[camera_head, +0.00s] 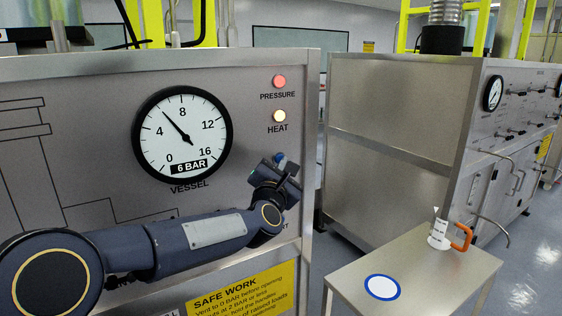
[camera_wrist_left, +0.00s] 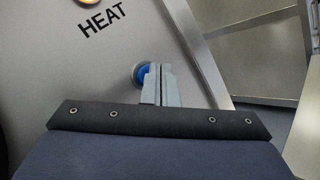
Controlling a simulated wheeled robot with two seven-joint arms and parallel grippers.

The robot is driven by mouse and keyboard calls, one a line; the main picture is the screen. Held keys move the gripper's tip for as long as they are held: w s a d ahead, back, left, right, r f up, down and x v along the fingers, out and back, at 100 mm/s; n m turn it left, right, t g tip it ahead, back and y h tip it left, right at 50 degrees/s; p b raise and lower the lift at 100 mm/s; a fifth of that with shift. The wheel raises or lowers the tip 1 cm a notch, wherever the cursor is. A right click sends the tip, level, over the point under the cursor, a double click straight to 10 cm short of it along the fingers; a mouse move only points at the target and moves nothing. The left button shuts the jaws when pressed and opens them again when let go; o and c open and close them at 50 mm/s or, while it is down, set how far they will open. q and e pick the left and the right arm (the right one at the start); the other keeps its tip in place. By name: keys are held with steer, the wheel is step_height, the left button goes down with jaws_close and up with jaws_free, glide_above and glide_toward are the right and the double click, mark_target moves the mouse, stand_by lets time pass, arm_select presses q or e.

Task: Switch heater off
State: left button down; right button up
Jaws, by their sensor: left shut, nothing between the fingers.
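The heat lamp (camera_head: 280,116) glows yellow-white above the HEAT label on the steel panel. Its lower edge also shows at the top of the left wrist view (camera_wrist_left: 88,2). A round blue button (camera_wrist_left: 139,72) sits on the panel below that label, partly hidden by my fingers. My left gripper (camera_wrist_left: 160,72) is shut and empty, its fingertips right at the blue button; I cannot tell whether they touch it. In the head view my left gripper (camera_head: 278,161) is in front of the panel, below the heat lamp. My right gripper is not in view.
A dial gauge (camera_head: 182,135) marked 6 BAR points between 4 and 8. A red pressure lamp (camera_head: 279,81) is above the heat lamp. At right, a small steel table (camera_head: 440,290) carries a tag with an orange padlock (camera_head: 462,238) and a blue-ringed white disc (camera_head: 382,287).

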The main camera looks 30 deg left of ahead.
arm_select(q)
steer(key=shift+w+a+b, duration=0.2)
steer(key=shift+a+b, duration=0.1)
steer(key=shift+a, duration=0.05)
stand_by(0.5)
steer(key=shift+s+d, duration=0.45)
steer(key=shift+d, duration=0.3)
steer(key=s+d, duration=0.1)
steer(key=d, duration=0.2)
steer(key=s+d, duration=0.1)
steer(key=shift+s+d+b, duration=0.15)
steer(key=shift+s+b, duration=0.15)
steer(key=shift+b, duration=0.1)
stand_by(0.6)
